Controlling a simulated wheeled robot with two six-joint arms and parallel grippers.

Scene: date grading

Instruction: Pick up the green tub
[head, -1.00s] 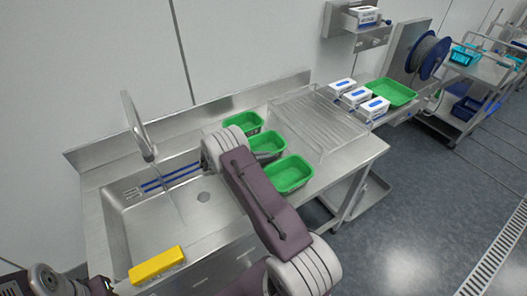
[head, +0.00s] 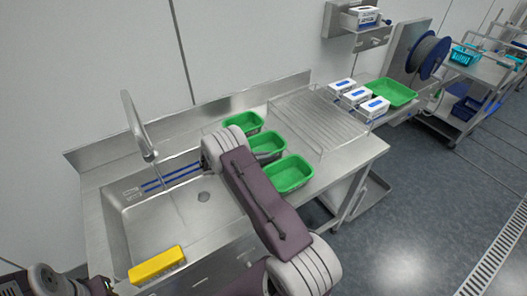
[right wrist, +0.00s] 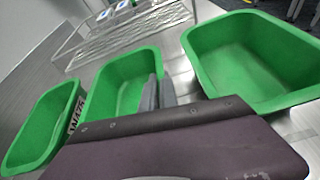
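Three green tubs stand in a row on the steel counter right of the sink: a far tub (head: 246,122), a middle tub (head: 270,143) and a near tub (head: 289,174). In the right wrist view the middle tub (right wrist: 118,78) lies between the other two. My right gripper (right wrist: 160,92) has its grey fingers close together, one on each side of the middle tub's wall, shut on it. In the head view my right arm hides most of this gripper. The tub still rests at counter level. My left gripper is out of view; only part of its arm shows.
A sink (head: 190,221) with a tap (head: 139,127) lies left of the tubs. A yellow block (head: 157,265) is at its front edge. A wire-sided drainer (head: 318,122) stands behind right. White boxes (head: 357,97) and a green tray (head: 390,92) lie farther right.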

